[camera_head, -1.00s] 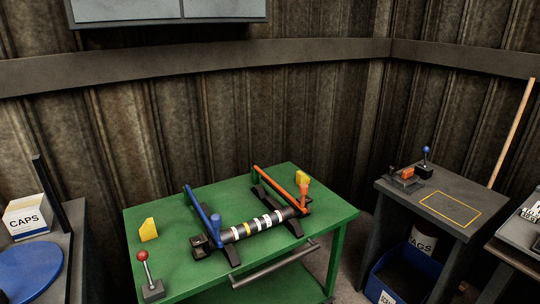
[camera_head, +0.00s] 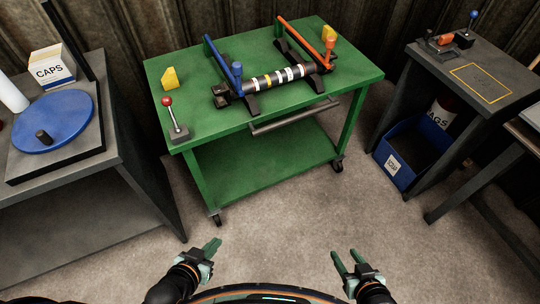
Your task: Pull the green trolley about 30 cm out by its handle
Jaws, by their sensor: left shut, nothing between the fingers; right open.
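The green trolley (camera_head: 262,174) stands ahead of me on castors, with a green top and a lower shelf. Its handle (camera_head: 294,117) is a grey bar along the front edge, just below the top. On the top lies a dark shaft with white and yellow bands (camera_head: 282,77) in a cradle with a blue lever and an orange lever. My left gripper (camera_head: 214,246) is shut and empty, low in front of the trolley's left castor. My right gripper (camera_head: 343,259) is open and empty, low to the right. Both are well apart from the handle.
A grey table with a blue turntable (camera_head: 53,121) and a CAPS box (camera_head: 50,71) stands left. A dark table (camera_head: 480,76) with a blue bin (camera_head: 411,152) below stands right. Carpeted floor (camera_head: 285,217) between me and the trolley is clear.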

